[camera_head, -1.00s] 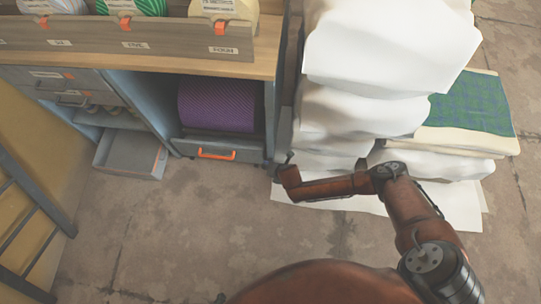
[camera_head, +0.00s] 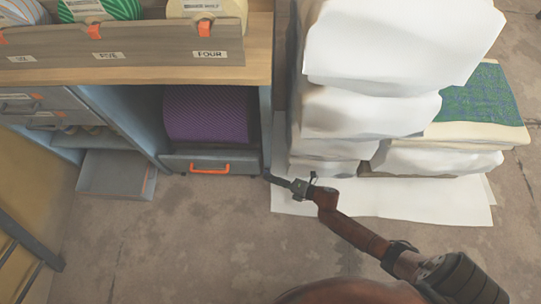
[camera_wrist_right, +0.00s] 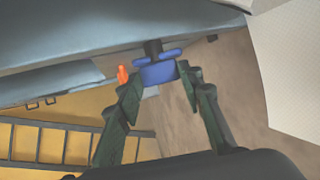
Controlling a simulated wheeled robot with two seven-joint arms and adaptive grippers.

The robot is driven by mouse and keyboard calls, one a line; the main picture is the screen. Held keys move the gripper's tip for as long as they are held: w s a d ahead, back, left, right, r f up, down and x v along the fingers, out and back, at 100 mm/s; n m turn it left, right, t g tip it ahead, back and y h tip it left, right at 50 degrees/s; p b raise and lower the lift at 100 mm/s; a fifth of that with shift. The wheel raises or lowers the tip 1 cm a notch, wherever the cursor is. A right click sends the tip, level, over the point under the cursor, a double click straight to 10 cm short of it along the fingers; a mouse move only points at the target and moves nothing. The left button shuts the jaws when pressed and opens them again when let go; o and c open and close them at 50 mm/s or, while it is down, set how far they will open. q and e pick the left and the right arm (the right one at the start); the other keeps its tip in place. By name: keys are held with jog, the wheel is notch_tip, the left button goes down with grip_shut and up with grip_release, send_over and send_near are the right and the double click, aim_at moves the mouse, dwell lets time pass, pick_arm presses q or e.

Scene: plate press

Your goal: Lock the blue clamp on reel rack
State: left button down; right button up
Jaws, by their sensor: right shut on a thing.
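The blue clamp (camera_wrist_right: 158,72) shows in the right wrist view, on a dark stem under the edge of a blue-grey surface. My right gripper (camera_wrist_right: 160,78) has its two green-grey fingers against the clamp's two sides and is shut on it. In the head view my right gripper (camera_head: 284,183) is at the lower right corner of the blue-grey reel rack (camera_head: 267,110), beside the white stack; the clamp cannot be made out there. Whether the clamp is locked cannot be told. My left gripper is not in view.
A purple roll (camera_head: 206,114) sits in the rack above a drawer with an orange handle (camera_head: 209,170). Numbered reels line the top shelf. White wrapped stacks (camera_head: 380,95) stand close on the right. The floor in front is clear.

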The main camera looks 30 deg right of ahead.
jog(key=shift+s+d+f+m+t+y, duration=0.1)
jog(key=shift+f+m+t+y, duration=0.4)
jog(key=shift+t+y, duration=0.55)
jog(key=shift+f+m+t+y, duration=0.1)
jog(key=shift+m+t+y, duration=0.3)
jog(key=shift+t, duration=0.35)
jog(key=o, duration=1.2)
jog(key=shift+c, duration=0.2)
jog(key=v, duration=1.1)
jog(key=shift+s+d, duration=0.25)
jog(key=shift+s, duration=0.05)
